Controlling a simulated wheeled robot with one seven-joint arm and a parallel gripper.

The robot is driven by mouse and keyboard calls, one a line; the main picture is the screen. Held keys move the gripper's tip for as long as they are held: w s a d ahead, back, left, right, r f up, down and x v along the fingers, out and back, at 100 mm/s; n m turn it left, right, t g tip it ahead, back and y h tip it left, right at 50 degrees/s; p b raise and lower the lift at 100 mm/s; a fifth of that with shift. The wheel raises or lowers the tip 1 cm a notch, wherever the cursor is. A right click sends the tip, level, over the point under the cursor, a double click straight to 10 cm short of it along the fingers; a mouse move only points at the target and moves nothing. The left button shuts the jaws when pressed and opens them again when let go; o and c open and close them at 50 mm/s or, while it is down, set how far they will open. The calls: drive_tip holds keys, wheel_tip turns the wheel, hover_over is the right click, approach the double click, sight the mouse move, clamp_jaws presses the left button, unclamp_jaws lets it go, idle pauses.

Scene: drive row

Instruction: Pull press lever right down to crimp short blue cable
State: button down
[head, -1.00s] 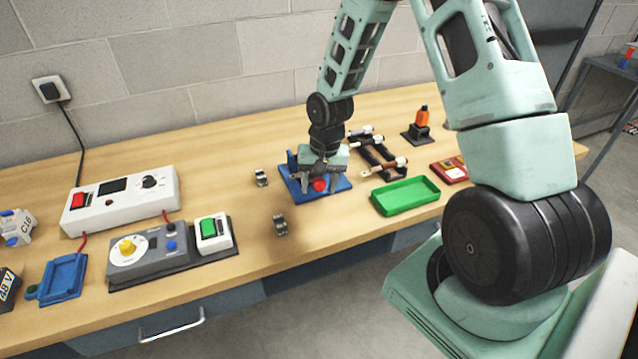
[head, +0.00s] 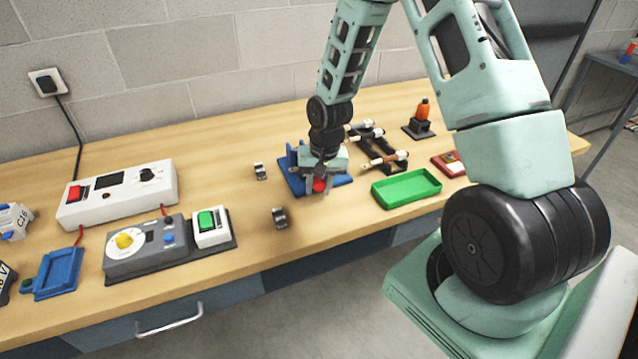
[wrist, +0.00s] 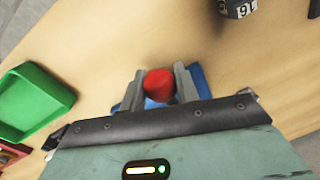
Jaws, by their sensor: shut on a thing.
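The blue press (head: 340,181) stands on the bench, mostly hidden under my gripper in the head view. The red ball knob of its lever (head: 319,185) shows between my fingers, and it also shows in the wrist view (wrist: 159,85). My gripper (head: 318,189) points down at the press and is shut on the red knob, with one finger on each side in the wrist view. The lever's shaft is hidden. I cannot make out the short blue cable in the press.
A green tray (head: 406,188) lies right of the press. A black rack with cables (head: 372,150) is behind it. A grey dial unit (head: 145,247) and white supply box (head: 118,195) stand farther left.

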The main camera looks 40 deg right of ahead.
drive_tip(key=c, duration=1.1)
unclamp_jaws()
drive_tip(key=shift+s+f, duration=0.1)
drive_tip(key=shift+f, duration=0.2)
drive_tip(key=shift+r, duration=0.1)
drive_tip(key=r, duration=0.5)
drive_tip(key=d+r, duration=0.1)
drive_tip(key=r, duration=0.5)
drive_tip(key=s+r+b, duration=0.1)
drive_tip(key=r, duration=0.5)
drive_tip(key=shift+d+r, duration=0.15)
drive_tip(key=shift+d, duration=0.15)
